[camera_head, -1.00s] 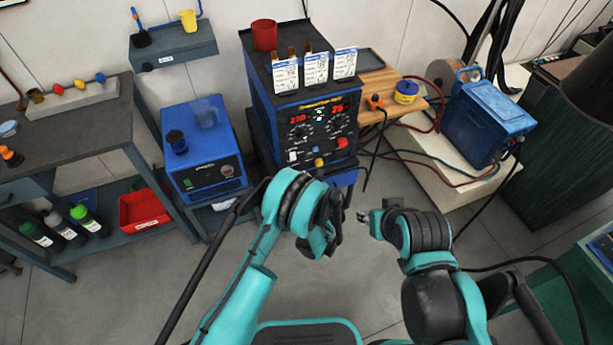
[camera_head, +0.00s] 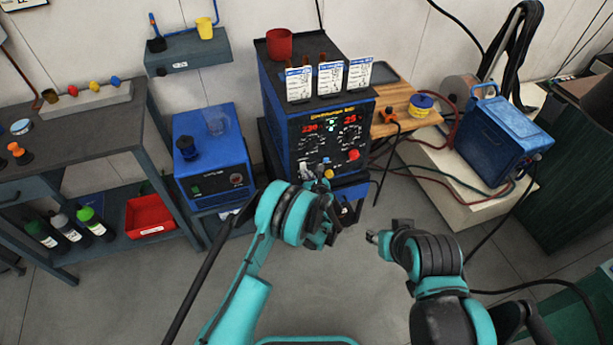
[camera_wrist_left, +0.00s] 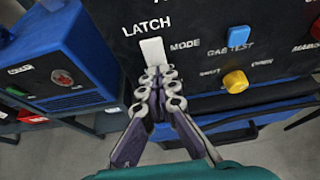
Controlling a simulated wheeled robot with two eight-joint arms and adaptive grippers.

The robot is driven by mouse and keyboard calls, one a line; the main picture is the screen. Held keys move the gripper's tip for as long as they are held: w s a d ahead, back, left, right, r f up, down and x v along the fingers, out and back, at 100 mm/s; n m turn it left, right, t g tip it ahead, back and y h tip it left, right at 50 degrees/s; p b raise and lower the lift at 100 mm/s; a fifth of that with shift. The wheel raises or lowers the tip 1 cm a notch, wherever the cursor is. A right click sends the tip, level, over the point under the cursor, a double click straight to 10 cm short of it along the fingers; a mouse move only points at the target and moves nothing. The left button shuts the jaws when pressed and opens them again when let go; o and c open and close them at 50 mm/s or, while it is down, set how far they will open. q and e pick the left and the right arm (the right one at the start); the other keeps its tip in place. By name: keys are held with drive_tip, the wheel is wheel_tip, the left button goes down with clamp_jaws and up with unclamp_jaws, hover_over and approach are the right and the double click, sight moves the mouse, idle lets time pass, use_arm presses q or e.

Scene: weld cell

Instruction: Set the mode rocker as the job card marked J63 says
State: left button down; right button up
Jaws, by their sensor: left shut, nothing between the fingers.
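The mode rocker (camera_wrist_left: 153,54) is a white switch on the black front of the blue welder (camera_head: 324,142). In the left wrist view "LATCH" is printed above it and "MODE" beside it. My left gripper (camera_wrist_left: 158,82) is shut and empty, its fingertips right at the rocker's lower end. Whether they touch it I cannot tell. In the head view my left gripper (camera_head: 316,182) is low at the panel. Three white job cards, left (camera_head: 298,84), middle (camera_head: 330,77) and right (camera_head: 360,73), stand on the welder; their marks are too small to read. My right gripper (camera_head: 374,238) is apart from the welder.
Near the rocker are a blue button (camera_wrist_left: 239,36) and a yellow knob (camera_wrist_left: 235,81). A red knob (camera_head: 353,155) is further right on the panel. A blue unit (camera_head: 211,155) stands left of the welder. A red cup (camera_head: 279,43) is on top.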

use_arm(q)
drive_tip(key=shift+w+f, duration=0.15)
drive_tip(key=shift+w, duration=0.1)
drive_tip(key=shift+a+r, duration=0.1)
drive_tip(key=shift+r, duration=0.8)
use_arm(e)
drive_tip(key=shift+r, duration=0.2)
